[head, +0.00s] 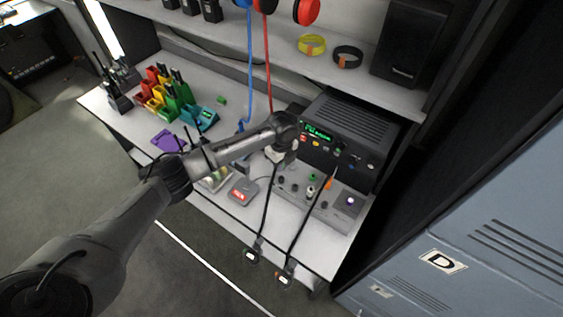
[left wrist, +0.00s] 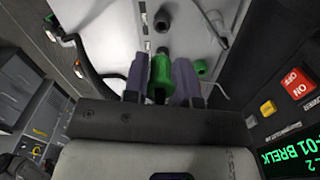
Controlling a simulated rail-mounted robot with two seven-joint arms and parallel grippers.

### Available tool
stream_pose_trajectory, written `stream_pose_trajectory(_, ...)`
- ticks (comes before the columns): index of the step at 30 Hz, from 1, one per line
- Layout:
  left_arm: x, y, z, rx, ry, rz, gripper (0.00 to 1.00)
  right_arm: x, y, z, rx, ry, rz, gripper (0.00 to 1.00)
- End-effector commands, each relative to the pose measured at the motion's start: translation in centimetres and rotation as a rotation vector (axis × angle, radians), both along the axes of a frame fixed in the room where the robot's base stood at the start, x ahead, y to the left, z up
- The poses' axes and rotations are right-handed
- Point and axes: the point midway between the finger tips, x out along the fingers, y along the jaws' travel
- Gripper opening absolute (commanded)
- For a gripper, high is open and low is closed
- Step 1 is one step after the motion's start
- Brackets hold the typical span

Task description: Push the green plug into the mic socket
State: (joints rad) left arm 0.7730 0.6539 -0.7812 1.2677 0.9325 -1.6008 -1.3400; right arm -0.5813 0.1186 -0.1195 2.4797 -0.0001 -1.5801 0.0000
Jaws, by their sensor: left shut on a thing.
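My left gripper (head: 284,156) reaches over the back left of the grey sloped panel (head: 340,215) below the radio. In the left wrist view its two purple-grey fingers (left wrist: 160,85) are shut on the green plug (left wrist: 159,72), one on each side. The plug is hidden by the gripper in the head view. A small green round fitting (left wrist: 201,67) sits on the panel beside the fingers; it also shows in the head view (head: 312,177). I cannot tell whether it is the mic socket, nor whether the plug touches any socket. My right gripper is not in view.
The radio (head: 340,135) with a green display stands behind the panel. An orange plug (head: 329,184) and several knobs are on the panel. Black cables hang over the desk's front edge. A red-labelled box (head: 243,191) is at the left; blue lockers (head: 480,190) are at the right.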

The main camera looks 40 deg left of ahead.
Motion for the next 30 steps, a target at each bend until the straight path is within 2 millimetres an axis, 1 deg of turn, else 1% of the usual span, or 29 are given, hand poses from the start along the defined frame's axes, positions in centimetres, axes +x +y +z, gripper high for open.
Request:
stream_pose_trajectory(1,0.0,0.0,-0.7,0.0,0.0,0.0,0.1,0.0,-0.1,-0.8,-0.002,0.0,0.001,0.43)
stream_pose_trajectory(13,0.0,0.0,-3.8,0.001,-0.001,0.0,0.1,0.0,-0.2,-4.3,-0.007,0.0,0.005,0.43)
stream_pose_trajectory(21,0.0,0.0,-4.8,-0.001,-0.001,0.001,0.1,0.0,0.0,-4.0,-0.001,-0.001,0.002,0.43)
stream_pose_trajectory(30,0.0,0.0,-4.9,0.0,-0.001,0.001,0.1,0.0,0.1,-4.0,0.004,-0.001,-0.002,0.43)
